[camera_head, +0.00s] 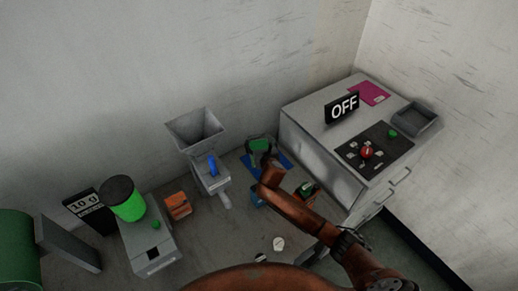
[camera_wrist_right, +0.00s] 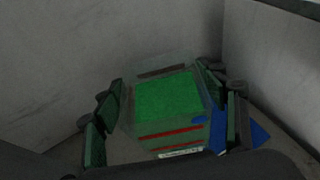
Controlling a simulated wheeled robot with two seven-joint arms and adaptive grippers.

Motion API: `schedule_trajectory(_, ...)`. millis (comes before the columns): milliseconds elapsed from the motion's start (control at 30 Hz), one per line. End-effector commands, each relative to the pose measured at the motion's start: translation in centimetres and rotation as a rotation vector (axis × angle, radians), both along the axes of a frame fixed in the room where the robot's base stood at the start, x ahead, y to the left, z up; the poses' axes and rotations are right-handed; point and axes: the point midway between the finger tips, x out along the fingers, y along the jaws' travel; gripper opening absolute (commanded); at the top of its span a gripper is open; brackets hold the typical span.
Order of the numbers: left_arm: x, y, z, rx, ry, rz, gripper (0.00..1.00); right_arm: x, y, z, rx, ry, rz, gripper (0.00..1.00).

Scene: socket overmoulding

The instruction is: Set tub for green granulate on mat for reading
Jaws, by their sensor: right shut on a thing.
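The tub (camera_head: 260,144) is a clear box with green granulate in it, near the back wall in the head view. In the right wrist view the tub (camera_wrist_right: 168,100) fills the middle, with red lines on its near side. My right gripper (camera_head: 266,160) is shut on it, a finger on each side (camera_wrist_right: 165,115). A blue mat (camera_head: 284,163) lies at the tub's right and front; the mat (camera_wrist_right: 258,134) also shows behind the right finger. Whether the tub touches the mat is unclear. A magenta mat (camera_head: 372,93) lies on the grey machine. My left gripper is not in view.
The grey machine (camera_head: 325,160) with an OFF sign (camera_head: 342,108) and red button (camera_head: 367,152) stands right. A hopper (camera_head: 196,130) stands left of the tub. Further left are orange boxes (camera_head: 178,205), a green-filled dispenser (camera_head: 128,203) and a 10 g sign (camera_head: 84,205).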

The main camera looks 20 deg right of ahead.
Motion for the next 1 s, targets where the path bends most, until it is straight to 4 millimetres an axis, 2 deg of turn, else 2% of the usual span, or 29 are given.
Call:
schedule_trajectory(100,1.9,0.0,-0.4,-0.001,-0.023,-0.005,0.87,1.3,-0.5,-1.4,0.001,-0.005,0.001,0.08)
schedule_trajectory(267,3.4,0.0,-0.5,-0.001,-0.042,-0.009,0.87,2.0,-0.7,-2.2,-0.001,-0.006,0.004,0.08)
schedule_trajectory(367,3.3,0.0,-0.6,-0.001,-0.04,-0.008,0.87,2.3,-0.9,-2.6,-0.001,-0.006,0.004,0.08)
schedule_trajectory(600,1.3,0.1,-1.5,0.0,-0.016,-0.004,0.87,2.5,-0.8,-5.7,0.003,-0.003,0.004,0.08)
schedule_trajectory(967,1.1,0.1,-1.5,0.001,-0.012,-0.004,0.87,2.5,-0.8,-6.0,-0.001,-0.006,0.007,0.08)
schedule_trajectory(1000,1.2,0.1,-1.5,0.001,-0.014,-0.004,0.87,2.4,-0.9,-6.3,-0.001,-0.002,0.005,0.66)
